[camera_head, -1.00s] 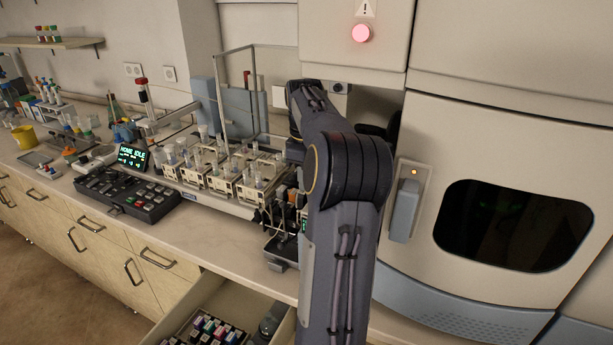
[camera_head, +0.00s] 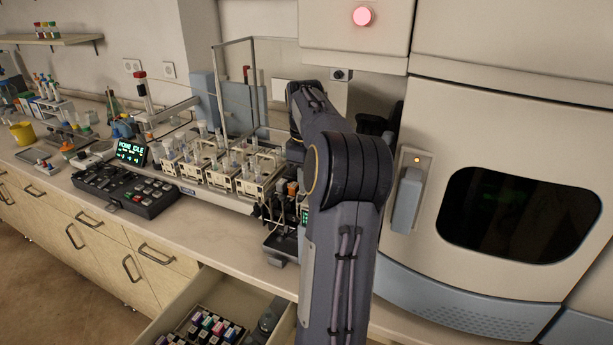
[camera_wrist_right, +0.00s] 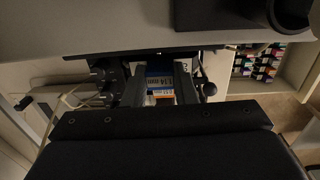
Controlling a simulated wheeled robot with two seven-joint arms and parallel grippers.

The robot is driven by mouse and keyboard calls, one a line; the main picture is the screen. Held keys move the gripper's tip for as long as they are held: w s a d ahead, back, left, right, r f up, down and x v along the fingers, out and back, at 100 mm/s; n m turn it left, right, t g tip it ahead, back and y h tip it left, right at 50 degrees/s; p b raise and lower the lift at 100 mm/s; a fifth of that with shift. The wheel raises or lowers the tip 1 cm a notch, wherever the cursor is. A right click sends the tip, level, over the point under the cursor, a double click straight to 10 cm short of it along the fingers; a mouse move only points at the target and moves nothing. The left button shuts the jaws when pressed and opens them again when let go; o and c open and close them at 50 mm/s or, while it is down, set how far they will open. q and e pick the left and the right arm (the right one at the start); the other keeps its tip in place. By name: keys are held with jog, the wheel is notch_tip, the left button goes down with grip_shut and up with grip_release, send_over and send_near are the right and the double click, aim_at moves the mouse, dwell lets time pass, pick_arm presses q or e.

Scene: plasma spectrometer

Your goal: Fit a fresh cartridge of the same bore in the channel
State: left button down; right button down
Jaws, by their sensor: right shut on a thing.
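My right arm comes up through the middle of the head view; its gripper is hidden there behind the arm. In the right wrist view my right gripper (camera_wrist_right: 160,82) is shut on a cartridge (camera_wrist_right: 159,83) with a blue and white label reading about 1.14 mm. A dark device with a small green display (camera_head: 282,222), perhaps the pump with the channel, stands on the bench just left of my arm, partly covered by it. An open drawer (camera_head: 205,286) below holds several cartridges (camera_head: 213,328) with coloured ends; they also show in the right wrist view (camera_wrist_right: 266,62). My left gripper is not in view.
A rack with several beakers (camera_head: 225,165), a keypad (camera_head: 125,188) and a display reading HOME IDLE (camera_head: 131,151) stand on the bench to the left. The large spectrometer cabinet (camera_head: 480,120) fills the right. The bench's front strip (camera_head: 200,245) is clear.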

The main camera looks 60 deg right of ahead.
jog(key=shift+f+b, duration=0.7)
jog(key=shift+f, duration=0.8)
jog(key=c, duration=1.1)
grip_release()
jog(key=r, duration=0.4)
jog(key=r+p, duration=0.1)
jog(key=r, duration=0.2)
jog(key=shift+a+r, duration=0.2)
jog(key=shift+r, duration=0.2)
